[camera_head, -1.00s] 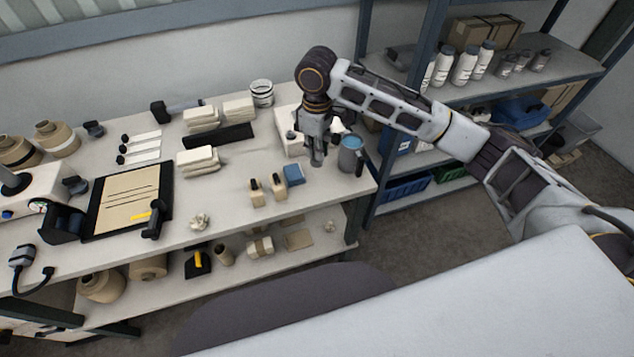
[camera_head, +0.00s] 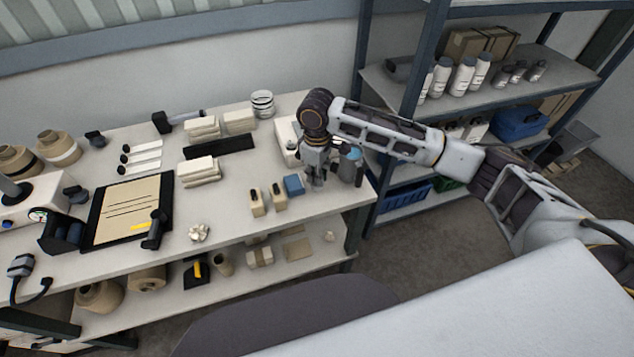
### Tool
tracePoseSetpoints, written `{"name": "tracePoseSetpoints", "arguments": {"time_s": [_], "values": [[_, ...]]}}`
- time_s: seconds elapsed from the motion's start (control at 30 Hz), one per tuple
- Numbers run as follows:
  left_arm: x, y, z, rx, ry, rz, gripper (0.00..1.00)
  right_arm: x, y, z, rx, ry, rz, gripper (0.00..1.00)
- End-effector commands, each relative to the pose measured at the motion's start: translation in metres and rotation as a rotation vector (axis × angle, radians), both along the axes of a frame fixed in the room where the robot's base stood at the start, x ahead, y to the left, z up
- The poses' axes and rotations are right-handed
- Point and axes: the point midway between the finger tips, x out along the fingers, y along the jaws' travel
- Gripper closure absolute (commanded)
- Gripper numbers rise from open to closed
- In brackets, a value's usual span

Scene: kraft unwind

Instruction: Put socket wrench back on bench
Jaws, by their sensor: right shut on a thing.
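My right gripper (camera_head: 316,182) reaches in from the right and points down over the right end of the bench (camera_head: 225,225). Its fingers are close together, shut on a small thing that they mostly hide. I take this to be the socket wrench, but its shape cannot be made out. The fingertips are close to the bench top, and I cannot tell whether the held thing touches it. My left gripper is not in view.
A blue block (camera_head: 294,185) and two tan blocks (camera_head: 278,197) stand left of the gripper. A pale box (camera_head: 286,135) is behind it. Metal shelving (camera_head: 400,85) stands at the right. The bench's front strip is mostly clear.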

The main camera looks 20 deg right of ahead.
Motion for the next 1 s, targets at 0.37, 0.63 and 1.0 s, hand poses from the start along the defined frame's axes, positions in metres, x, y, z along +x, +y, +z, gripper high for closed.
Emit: {"name": "tracePoseSetpoints", "arguments": {"time_s": [0.37,0.63,1.0], "values": [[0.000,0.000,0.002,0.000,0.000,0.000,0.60,-0.001,0.000,-0.033,-0.001,0.001,0.001,1.00],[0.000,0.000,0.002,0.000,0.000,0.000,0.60,0.000,0.000,-0.036,0.001,-0.001,0.001,1.00],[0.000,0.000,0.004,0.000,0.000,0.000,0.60,0.000,0.000,-0.039,0.000,0.000,0.001,0.74]]}}
